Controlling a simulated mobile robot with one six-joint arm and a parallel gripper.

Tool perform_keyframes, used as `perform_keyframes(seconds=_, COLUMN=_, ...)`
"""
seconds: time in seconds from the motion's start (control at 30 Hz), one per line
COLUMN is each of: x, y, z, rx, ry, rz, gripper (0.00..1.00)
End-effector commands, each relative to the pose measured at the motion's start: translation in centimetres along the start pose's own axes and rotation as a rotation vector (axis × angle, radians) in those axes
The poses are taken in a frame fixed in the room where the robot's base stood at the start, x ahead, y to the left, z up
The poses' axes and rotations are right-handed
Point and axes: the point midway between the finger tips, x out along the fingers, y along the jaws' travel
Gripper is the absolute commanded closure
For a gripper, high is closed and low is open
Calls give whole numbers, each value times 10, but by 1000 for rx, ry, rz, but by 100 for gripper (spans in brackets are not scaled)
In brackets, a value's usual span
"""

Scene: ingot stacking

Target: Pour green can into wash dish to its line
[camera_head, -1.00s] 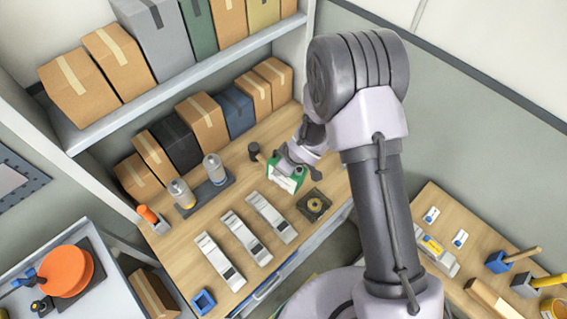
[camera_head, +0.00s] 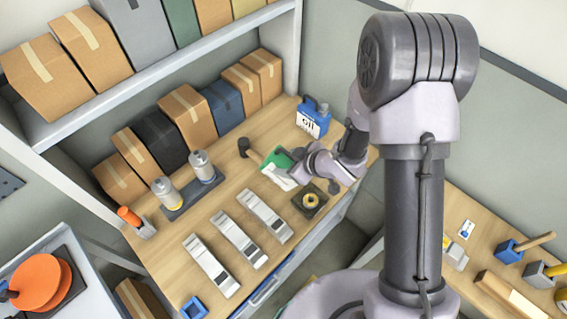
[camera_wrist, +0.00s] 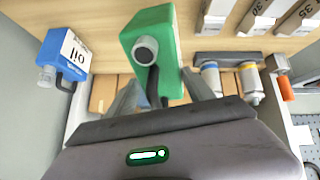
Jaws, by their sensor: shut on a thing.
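The green can (camera_head: 277,158) has a white label and is in my gripper (camera_head: 291,168), above the bench. In the wrist view the green can (camera_wrist: 154,45) shows a round grey cap facing the camera, and both fingers (camera_wrist: 163,92) close on it. It looks tilted in the head view; I see no liquid leaving it. A dark square dish-like piece (camera_head: 318,209) with a yellow round part lies on the bench, just right of and below the can in the picture. I cannot tell whether this is the wash dish, and no fill line can be made out.
A blue oil can (camera_head: 313,118) stands behind my gripper. A dark-headed hammer-like tool (camera_head: 244,147) lies left of the can. Several long grey blocks (camera_head: 238,240), a tray with two cylinders (camera_head: 191,194) and a row of boxes (camera_head: 187,114) take up the bench.

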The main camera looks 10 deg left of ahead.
Motion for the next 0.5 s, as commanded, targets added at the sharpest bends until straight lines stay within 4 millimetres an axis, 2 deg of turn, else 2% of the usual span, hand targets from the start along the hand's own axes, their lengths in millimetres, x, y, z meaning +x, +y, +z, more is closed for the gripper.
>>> perform_keyframes(seconds=0.23, x=-13, y=3, z=9, rx=23, ry=116, rz=7, gripper=100)
perform_keyframes(seconds=0.5, x=-22, y=5, z=8, rx=32, ry=179, rz=9, gripper=100)
